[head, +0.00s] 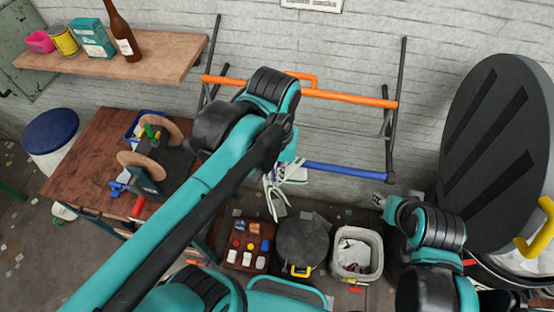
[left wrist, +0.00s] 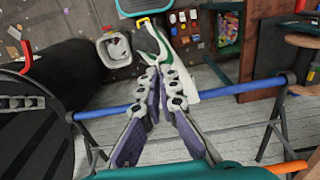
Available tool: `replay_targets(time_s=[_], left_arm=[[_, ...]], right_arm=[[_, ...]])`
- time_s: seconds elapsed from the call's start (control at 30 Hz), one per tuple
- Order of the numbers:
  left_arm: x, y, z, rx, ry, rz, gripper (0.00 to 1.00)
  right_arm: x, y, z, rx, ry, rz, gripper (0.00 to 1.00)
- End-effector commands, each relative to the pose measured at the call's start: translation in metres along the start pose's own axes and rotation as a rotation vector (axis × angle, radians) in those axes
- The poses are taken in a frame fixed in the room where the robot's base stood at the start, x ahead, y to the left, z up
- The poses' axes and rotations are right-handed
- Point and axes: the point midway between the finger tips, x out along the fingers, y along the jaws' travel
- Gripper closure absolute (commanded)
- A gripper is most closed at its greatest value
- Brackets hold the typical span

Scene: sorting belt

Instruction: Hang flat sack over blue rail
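The flat sack (head: 276,203), white with green, hangs from my left gripper (head: 279,180) at the left end of the blue rail (head: 346,172). In the left wrist view, the fingertips of this gripper (left wrist: 163,76) close on the sack (left wrist: 183,75). There the sack lies beside and partly across the line of the blue rail (left wrist: 245,88). I cannot tell whether it touches the rail. My left arm hides the rail's left part in the head view. My right gripper (head: 379,201) is small, below the rail's right end; its fingers are unclear.
An orange rail (head: 340,97) runs above the blue one on the wall rack. Below stand a grey bin (head: 374,257), a dark lidded bin (head: 303,240) and a tray of coloured pieces (head: 248,262). A wooden table (head: 92,150) is left; a large dark round lid (head: 492,155) is right.

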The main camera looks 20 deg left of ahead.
Motion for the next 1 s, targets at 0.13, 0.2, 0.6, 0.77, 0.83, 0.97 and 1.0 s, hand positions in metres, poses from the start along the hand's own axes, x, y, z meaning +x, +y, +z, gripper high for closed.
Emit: replay_targets(time_s=[0.13,0.2,0.6,0.77,0.83,0.97,1.0], left_arm=[[0.005,0.0,0.005,0.0,0.0,0.0,1.0],[0.007,0.0,0.007,0.0,0.0,0.0,1.0],[0.054,0.0,0.024,0.001,0.0,0.0,1.0],[0.076,0.0,0.033,0.001,0.0,0.0,1.0],[0.085,0.0,0.036,0.001,0.0,0.0,1.0],[0.101,0.0,0.043,0.0,0.0,0.0,1.0],[0.106,0.0,0.044,0.0,0.0,0.0,1.0]], right_arm=[[0.001,0.0,0.0,0.0,0.0,0.0,0.6],[0.002,0.0,0.001,0.0,0.0,0.0,0.6],[0.02,0.0,0.014,0.0,0.0,0.0,0.6],[0.028,0.0,0.02,0.0,0.0,0.0,0.6],[0.031,0.0,0.022,0.0,0.0,0.0,0.6],[0.037,0.0,0.026,0.0,0.0,0.0,0.6],[0.038,0.0,0.027,0.0,0.0,0.0,0.6]])
